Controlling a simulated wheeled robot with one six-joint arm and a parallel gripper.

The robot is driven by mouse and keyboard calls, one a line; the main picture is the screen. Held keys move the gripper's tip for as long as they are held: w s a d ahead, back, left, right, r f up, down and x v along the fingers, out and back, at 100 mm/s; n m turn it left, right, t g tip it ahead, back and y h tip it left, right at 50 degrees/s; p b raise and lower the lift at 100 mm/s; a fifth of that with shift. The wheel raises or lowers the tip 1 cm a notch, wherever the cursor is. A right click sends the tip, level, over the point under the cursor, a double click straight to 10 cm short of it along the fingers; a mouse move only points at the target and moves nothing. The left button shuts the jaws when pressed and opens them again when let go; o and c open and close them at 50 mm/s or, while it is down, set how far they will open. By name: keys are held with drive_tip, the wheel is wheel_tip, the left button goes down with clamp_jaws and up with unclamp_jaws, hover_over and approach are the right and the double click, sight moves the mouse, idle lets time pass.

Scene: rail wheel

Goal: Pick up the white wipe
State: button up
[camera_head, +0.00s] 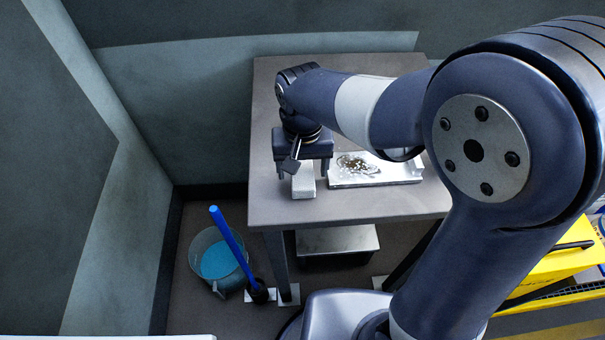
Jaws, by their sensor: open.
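The white wipe (303,186) is a small pale block on the grey table (400,205), near the table's front edge. My gripper (302,172) is above the wipe and points down, with one finger on each side of it. The jaws are open. The back part of the wipe is hidden under the gripper. I cannot tell whether the fingers touch the wipe.
A white tray (400,181) with dark specks stands just right of the wipe. A bucket (210,265) of blue liquid and a blue-handled tool (230,238) are on the floor left. A yellow object (540,268) is at lower right. Walls enclose the back and left.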

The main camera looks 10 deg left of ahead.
sight(302, 172)
wheel_tip(302, 172, down, 2)
drive_tip(key=c, duration=1.1)
drive_tip(key=shift+o, duration=0.2)
wheel_tip(302, 172, up, 10)
drive_tip(key=shift+r, duration=0.1)
